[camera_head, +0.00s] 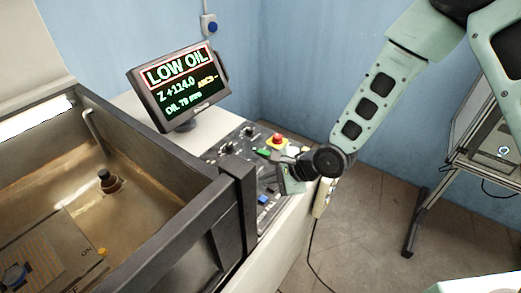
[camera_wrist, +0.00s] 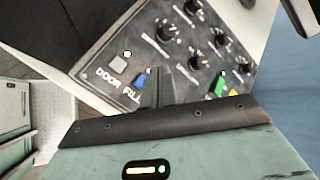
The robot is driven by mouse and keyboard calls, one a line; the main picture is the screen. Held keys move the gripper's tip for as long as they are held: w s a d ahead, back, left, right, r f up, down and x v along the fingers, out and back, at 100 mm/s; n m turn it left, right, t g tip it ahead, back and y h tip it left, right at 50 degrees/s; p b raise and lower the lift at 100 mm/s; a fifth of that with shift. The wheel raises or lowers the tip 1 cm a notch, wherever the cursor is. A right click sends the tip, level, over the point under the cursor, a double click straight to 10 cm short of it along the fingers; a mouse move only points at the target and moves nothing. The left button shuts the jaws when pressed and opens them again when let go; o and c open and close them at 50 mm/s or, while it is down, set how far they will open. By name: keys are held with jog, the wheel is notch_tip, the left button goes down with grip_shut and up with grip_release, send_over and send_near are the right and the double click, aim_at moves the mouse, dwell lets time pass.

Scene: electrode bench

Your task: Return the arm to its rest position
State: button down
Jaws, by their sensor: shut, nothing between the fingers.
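My arm reaches in from the upper right in the head view, and my gripper (camera_head: 284,178) is over the control panel (camera_head: 233,150) at the bench's right end. In the wrist view my gripper (camera_wrist: 158,82) shows as narrow dark fingers, shut and empty, over the panel (camera_wrist: 105,48). A blue button (camera_wrist: 141,80) by the word FILL is close beside the fingertips in that view. A pale button (camera_wrist: 118,62) is by the word DOOR. I cannot tell whether the fingertips touch the panel.
The monitor (camera_head: 180,85) reads LOW OIL, Z +114.0 and OIL 78 mm. A red knob (camera_head: 277,141) stands on the panel near my gripper. The open tank (camera_head: 240,205) is at left. A metal-framed stand (camera_head: 425,205) is at right. Tiled floor (camera_head: 360,235) lies clear between.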

jog(key=s+d+r+n+g+h+b, duration=0.1)
jog(key=s+d+r+n+h+b, duration=0.1)
jog(key=s+n, duration=0.5)
jog(key=s+d+r+n+g+h+b, duration=0.1)
jog(key=s+d+r+n+h+b, duration=0.2)
jog(key=s+n, duration=0.4)
jog(key=s+d+r+n+g+h+b, duration=0.2)
jog(key=s+d+r+n+b, duration=0.2)
jog(key=s+n, duration=0.4)
jog(key=shift+s+d+r+h, duration=0.3)
jog(key=shift+s+d+r, duration=0.45)
jog(key=shift+s+d, duration=0.15)
dwell(4.9)
